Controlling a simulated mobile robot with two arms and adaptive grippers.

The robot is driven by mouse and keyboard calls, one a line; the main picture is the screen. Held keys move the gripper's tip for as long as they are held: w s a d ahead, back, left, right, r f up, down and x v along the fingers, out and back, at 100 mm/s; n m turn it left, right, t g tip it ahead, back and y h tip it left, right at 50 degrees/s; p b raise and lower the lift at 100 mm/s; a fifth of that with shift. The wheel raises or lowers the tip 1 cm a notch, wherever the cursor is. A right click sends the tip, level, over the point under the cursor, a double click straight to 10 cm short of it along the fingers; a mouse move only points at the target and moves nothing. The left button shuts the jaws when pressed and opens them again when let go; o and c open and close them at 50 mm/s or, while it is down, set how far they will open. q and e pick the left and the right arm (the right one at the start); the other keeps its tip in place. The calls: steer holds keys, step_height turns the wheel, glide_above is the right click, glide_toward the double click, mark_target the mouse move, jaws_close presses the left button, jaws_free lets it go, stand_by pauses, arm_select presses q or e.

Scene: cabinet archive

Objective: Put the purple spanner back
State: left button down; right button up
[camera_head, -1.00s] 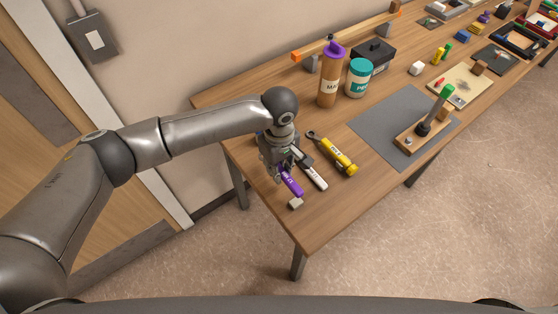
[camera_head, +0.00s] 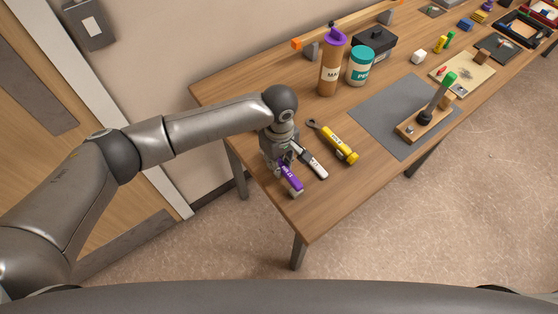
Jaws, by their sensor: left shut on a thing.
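The purple spanner (camera_head: 292,180) is near the left end of the wooden table, with its purple handle pointing toward the front edge. My left gripper (camera_head: 282,166) points down and is shut on the purple spanner near the handle's rear; the gripper hides the spanner's far end. The handle's front end overlaps a small pale block (camera_head: 297,193); I cannot tell whether it touches it. My right gripper is not in view.
A grey mat (camera_head: 380,122) lies to the right, with a wooden stand (camera_head: 414,131) holding a green-tipped tool. The table's front edge is close to the pale block.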

arm_select(q)
steer(key=shift+f, duration=1.05)
steer(key=c, duration=1.3)
jaws_free()
steer(key=o, duration=0.5)
steer(key=shift+r, duration=0.1)
steer(key=shift+r+p, duration=0.65)
steer(key=shift+p, duration=0.2)
steer(key=shift+r+p, duration=2.3)
steer(key=shift+p, duration=0.7)
